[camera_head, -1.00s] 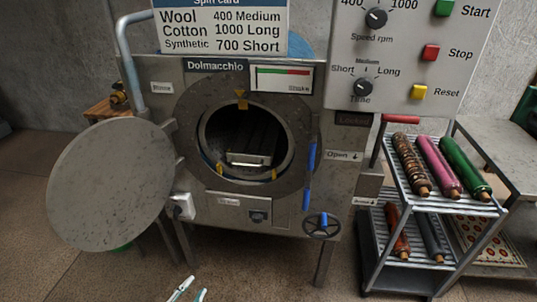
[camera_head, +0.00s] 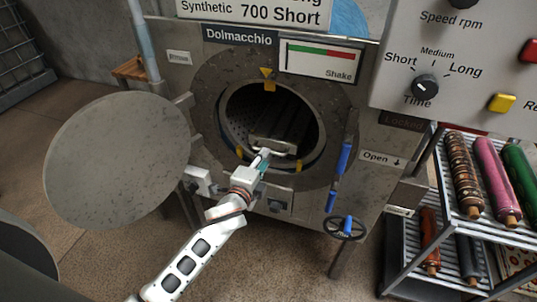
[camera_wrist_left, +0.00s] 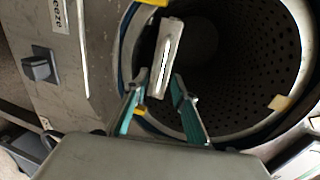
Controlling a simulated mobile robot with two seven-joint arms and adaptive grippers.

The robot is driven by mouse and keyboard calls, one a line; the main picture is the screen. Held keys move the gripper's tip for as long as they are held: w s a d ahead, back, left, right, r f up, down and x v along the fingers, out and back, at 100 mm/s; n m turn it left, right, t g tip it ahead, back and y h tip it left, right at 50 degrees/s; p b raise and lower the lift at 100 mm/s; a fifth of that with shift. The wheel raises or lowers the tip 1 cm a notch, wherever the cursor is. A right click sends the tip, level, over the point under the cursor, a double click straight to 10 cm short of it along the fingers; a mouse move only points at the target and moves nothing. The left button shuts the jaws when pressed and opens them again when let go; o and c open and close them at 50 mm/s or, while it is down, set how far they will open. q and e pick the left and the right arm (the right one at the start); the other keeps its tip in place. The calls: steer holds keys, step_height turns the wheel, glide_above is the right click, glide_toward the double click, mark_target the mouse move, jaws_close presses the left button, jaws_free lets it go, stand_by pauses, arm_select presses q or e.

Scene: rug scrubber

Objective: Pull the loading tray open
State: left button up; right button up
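The loading tray (camera_head: 283,142) is a grey metal tray inside the round drum of the washing machine (camera_head: 330,110), with its front end near the opening. In the left wrist view, the pale metal front part of the tray (camera_wrist_left: 167,55) reaches toward the gap between the fingers. My left gripper (camera_head: 264,155) is at the drum opening, just in front of the tray's end. Its teal-padded fingers stand apart in the left wrist view (camera_wrist_left: 159,80), with the tray end between the tips and no clear grip on it. My right gripper is not in view.
The round drum door (camera_head: 115,160) stands swung open to the left. A rack (camera_head: 462,220) with coloured rolls stands at the right. A handwheel (camera_head: 345,228) and blue handles (camera_head: 344,159) stick out from the machine's front right. A control panel (camera_head: 455,55) is at the upper right.

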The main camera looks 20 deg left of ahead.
arm_select(q)
steer(key=x, duration=0.3)
steer(key=shift+w+f, duration=0.1)
steer(key=shift+w, duration=0.2)
jaws_close()
steer(key=shift+s, duration=0.15)
